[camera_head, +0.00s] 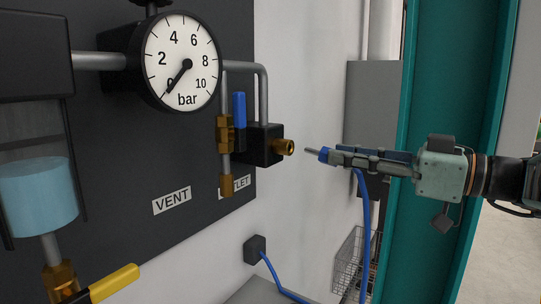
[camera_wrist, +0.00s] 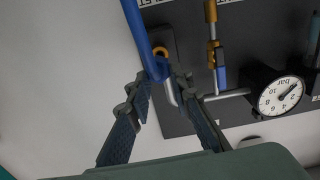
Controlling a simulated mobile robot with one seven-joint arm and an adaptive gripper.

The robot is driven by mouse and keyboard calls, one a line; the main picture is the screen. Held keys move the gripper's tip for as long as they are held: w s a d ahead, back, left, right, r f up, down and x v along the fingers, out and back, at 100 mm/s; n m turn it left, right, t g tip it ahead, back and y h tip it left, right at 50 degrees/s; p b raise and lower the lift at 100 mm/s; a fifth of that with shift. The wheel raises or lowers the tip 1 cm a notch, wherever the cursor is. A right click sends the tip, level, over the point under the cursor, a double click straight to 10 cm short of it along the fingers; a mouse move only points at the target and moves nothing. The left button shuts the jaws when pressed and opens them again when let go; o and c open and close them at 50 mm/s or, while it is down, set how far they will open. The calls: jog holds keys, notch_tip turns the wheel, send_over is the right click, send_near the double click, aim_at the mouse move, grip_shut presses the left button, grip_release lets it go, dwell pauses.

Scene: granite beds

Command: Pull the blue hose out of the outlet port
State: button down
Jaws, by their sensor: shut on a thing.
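The blue hose (camera_head: 365,230) has a blue end (camera_head: 323,154) with a thin grey tip. My gripper (camera_head: 335,157) is shut on this end and holds it level in the air. The grey tip points at the brass outlet port (camera_head: 284,147) on its black block, with a clear gap between them. The hose hangs down from my gripper. In the wrist view the hose (camera_wrist: 137,28) runs up from between my fingertips (camera_wrist: 166,82), and the brass port (camera_wrist: 160,51) shows behind it. The fingers hide part of the hose end.
A dark panel carries a pressure gauge (camera_head: 180,62) with its needle near 0, a blue valve handle (camera_head: 239,108) upright, and a yellow handle (camera_head: 113,283). A wire basket (camera_head: 352,263) stands below. A teal post (camera_head: 430,95) is close behind my gripper.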

dwell(0.3)
jog(key=s+d+r, duration=0.3)
jog(key=d, duration=0.2)
jog(key=shift+s, duration=0.3)
dwell(0.3)
